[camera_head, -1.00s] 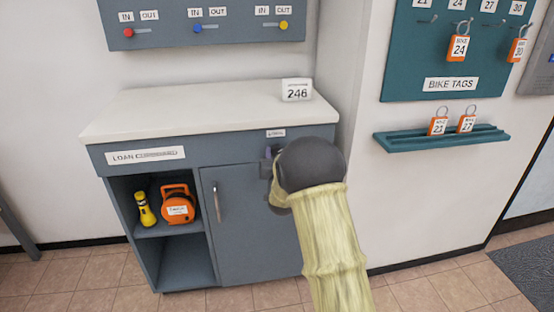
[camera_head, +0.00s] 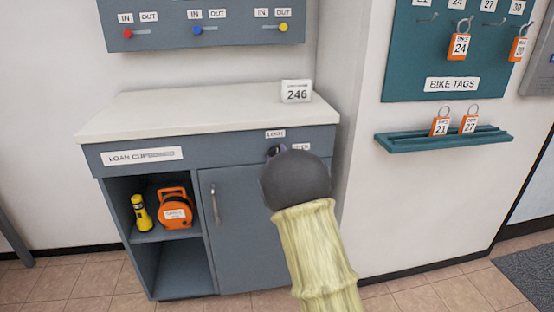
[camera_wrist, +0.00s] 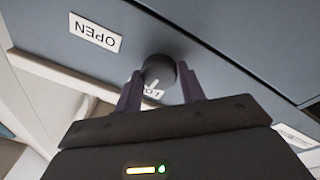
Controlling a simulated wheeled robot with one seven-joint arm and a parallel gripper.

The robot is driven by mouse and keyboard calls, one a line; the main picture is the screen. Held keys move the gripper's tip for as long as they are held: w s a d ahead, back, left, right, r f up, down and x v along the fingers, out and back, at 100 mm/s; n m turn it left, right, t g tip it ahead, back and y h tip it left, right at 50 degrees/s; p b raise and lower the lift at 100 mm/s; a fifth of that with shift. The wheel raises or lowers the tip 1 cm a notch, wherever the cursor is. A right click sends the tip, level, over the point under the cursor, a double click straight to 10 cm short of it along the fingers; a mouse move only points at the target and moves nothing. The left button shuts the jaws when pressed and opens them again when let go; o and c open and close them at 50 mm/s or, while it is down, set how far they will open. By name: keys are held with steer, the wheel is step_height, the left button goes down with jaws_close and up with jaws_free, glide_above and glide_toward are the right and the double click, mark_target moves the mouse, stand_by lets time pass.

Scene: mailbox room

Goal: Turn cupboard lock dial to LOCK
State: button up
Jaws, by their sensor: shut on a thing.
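The dark round lock dial (camera_wrist: 158,69) sits on the cupboard's grey front rail, between my gripper's fingers in the wrist view. My gripper (camera_wrist: 160,76) is shut on it, one finger on each side. A white pointer mark on the dial points towards a white label (camera_wrist: 153,93), mostly hidden by the dial and gripper. The OPEN label (camera_wrist: 95,32) appears upside down, off to the left, away from the pointer. In the head view, the LOCK label (camera_head: 275,134) is above the dial area and the OPEN label (camera_head: 301,147) is to its right. My dark wrist hides most of the fingers there.
The loan cupboard (camera_head: 130,155) has a closed door with a handle (camera_head: 215,203). Its open shelves hold a yellow torch (camera_head: 142,212) and an orange reel (camera_head: 174,208). A number card (camera_head: 296,91) stands on the worktop. A teal shelf (camera_head: 445,139) is on the right wall.

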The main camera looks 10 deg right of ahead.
steer(key=shift+n, duration=0.6)
steer(key=o, duration=1)
steer(key=s, duration=0.5)
steer(key=s+f+p, duration=0.1)
steer(key=s, duration=0.5)
steer(key=s+f, duration=0.1)
steer(key=s, duration=0.5)
steer(key=shift+s+f, duration=0.1)
steer(key=shift+f, duration=0.1)
